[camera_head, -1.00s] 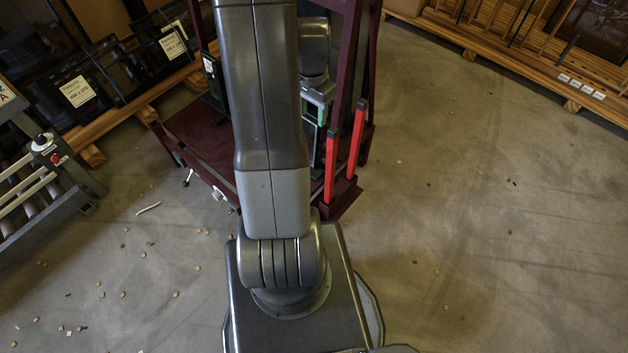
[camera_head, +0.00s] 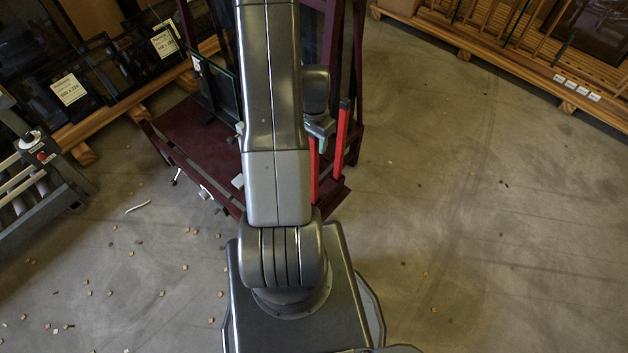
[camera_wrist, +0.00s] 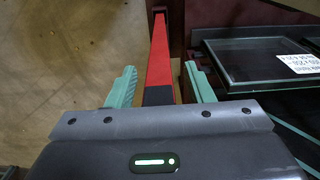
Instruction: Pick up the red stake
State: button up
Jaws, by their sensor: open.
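Two upright red stakes with black tops stand at the front right corner of a dark red frame cart (camera_head: 205,150). The right stake (camera_head: 341,145) shows clearly in the head view; the left stake (camera_head: 315,178) is partly hidden behind my arm and gripper. My gripper (camera_head: 320,128) is near the upper part of the stakes. In the wrist view, my gripper (camera_wrist: 161,78) is open, with a teal finger on each side of a red stake (camera_wrist: 160,52). The stake's black end is close to the palm. Whether a finger touches it I cannot tell.
A framed glass pane (camera_wrist: 265,62) with a white label lies close beside the right finger in the wrist view. Glass panes also stand on the cart (camera_head: 215,85). A roller table (camera_head: 35,180) is at left, a wooden rack (camera_head: 520,70) at upper right. The right floor is clear.

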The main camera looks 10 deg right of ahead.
jog(key=shift+f, duration=0.35)
grip_shut()
jog(key=shift+r, duration=0.15)
notch_tip(320, 180, up, 18)
jog(key=p, duration=0.1)
dwell(0.8)
dwell(0.3)
